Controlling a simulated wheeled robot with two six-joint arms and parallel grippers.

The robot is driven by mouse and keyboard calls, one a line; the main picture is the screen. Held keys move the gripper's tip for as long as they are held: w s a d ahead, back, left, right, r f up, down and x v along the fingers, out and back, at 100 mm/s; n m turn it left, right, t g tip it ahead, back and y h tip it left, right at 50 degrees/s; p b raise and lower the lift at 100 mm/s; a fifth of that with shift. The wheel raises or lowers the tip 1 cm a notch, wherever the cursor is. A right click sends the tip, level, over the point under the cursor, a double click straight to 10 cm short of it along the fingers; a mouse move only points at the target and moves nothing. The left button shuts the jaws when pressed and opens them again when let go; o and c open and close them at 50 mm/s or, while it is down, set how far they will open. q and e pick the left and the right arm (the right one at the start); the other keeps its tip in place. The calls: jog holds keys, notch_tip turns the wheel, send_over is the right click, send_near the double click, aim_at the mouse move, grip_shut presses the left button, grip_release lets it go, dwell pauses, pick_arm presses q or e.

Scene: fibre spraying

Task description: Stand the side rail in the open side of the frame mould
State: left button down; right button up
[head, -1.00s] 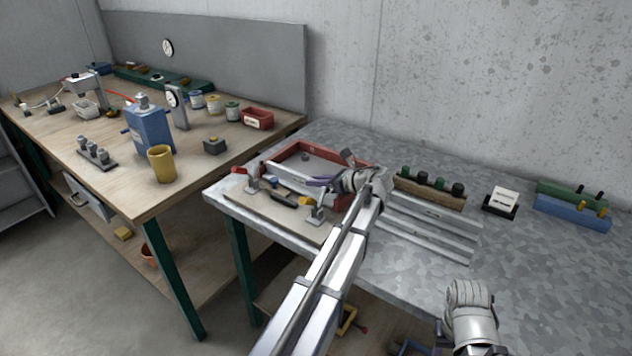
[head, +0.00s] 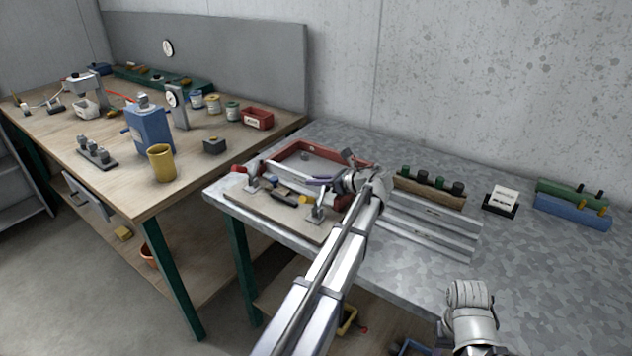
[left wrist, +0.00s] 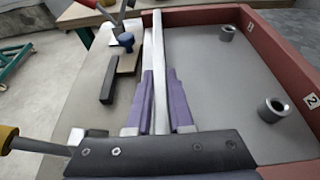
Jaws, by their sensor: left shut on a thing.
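The frame mould (head: 302,147) has red walls and lies at the back left of the metal-topped table; its near side has no red wall. In the left wrist view its red wall (left wrist: 262,45) bears numbers 1 and 2. My left gripper (head: 322,182) is at the mould's near side, and its purple fingers (left wrist: 158,100) are shut on the long silver side rail (left wrist: 159,60). The rail runs along the edge of the grey mould floor (left wrist: 205,70); whether it touches the floor is unclear. My right gripper (head: 468,292) hangs at the front right, its fingers unclear.
A board (head: 270,215) with toggle clamps (head: 317,214) lies before the mould. More silver rails (head: 425,232) lie to its right, below a wooden block with green and black knobs (head: 430,188). Two round bushings (left wrist: 273,108) stand in the mould. The table's right part is mostly clear.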

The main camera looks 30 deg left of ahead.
pick_arm(q)
jog(key=shift+s+d+f+b, duration=0.15)
jog(key=shift+s+f+b, duration=0.2)
jog(key=shift+s+f, duration=0.15)
jog(key=c, duration=0.7)
grip_release()
jog(key=shift+s+f, duration=0.1)
jog(key=shift+s, duration=0.05)
jog(key=shift+d+r+p, duration=0.3)
jog(key=shift+d, duration=0.25)
jog(key=p+v, duration=0.1)
jog(key=v, duration=0.1)
jog(key=p+v, duration=0.1)
jog(key=v, duration=0.2)
jog(key=shift+w+d+r, duration=0.1)
jog(key=shift+w+r, duration=0.25)
jog(key=shift+d+r+p, duration=0.55)
jog(key=shift+d, duration=0.2)
jog(key=p+v, duration=0.2)
jog(key=v, duration=0.5)
jog(key=shift+d, duration=0.25)
jog(key=shift+f, duration=0.1)
